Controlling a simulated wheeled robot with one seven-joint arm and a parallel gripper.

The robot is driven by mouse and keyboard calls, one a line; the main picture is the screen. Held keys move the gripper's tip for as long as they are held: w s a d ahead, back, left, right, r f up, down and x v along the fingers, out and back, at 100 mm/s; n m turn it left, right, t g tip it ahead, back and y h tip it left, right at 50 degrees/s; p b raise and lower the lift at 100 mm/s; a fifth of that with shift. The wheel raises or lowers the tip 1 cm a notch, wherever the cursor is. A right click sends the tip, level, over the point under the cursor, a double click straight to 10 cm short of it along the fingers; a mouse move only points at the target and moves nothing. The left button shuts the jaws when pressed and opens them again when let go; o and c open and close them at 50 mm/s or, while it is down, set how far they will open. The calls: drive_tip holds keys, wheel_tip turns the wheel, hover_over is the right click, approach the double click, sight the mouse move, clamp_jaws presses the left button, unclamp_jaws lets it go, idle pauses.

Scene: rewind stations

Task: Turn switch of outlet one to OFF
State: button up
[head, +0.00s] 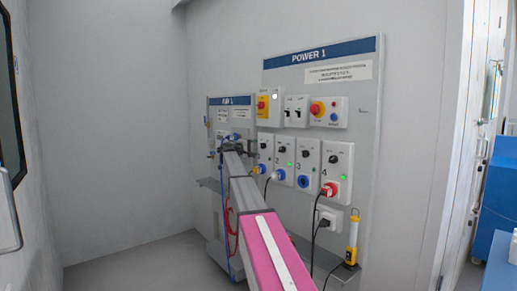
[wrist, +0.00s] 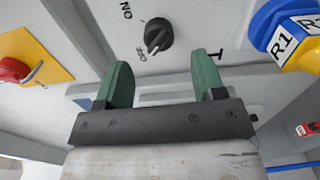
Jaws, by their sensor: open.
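In the wrist view a black rotary switch (wrist: 157,37) sits on a grey outlet box, with ON printed at its upper left and OFF at its lower left. In the head view my gripper (head: 242,147) is at the left end of the outlet row on the POWER 1 board (head: 363,110). My arm and gripper partly hide the leftmost outlet (head: 265,143).
A blue socket with a yellow plug (wrist: 300,55) marked R1 is at the right in the wrist view. A red knob on a yellow plate (wrist: 35,60) is at the left. In the head view, cables hang below the outlets and a yellow lamp (head: 352,240) stands at the lower right.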

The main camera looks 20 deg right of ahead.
drive_tip(key=v, duration=0.6)
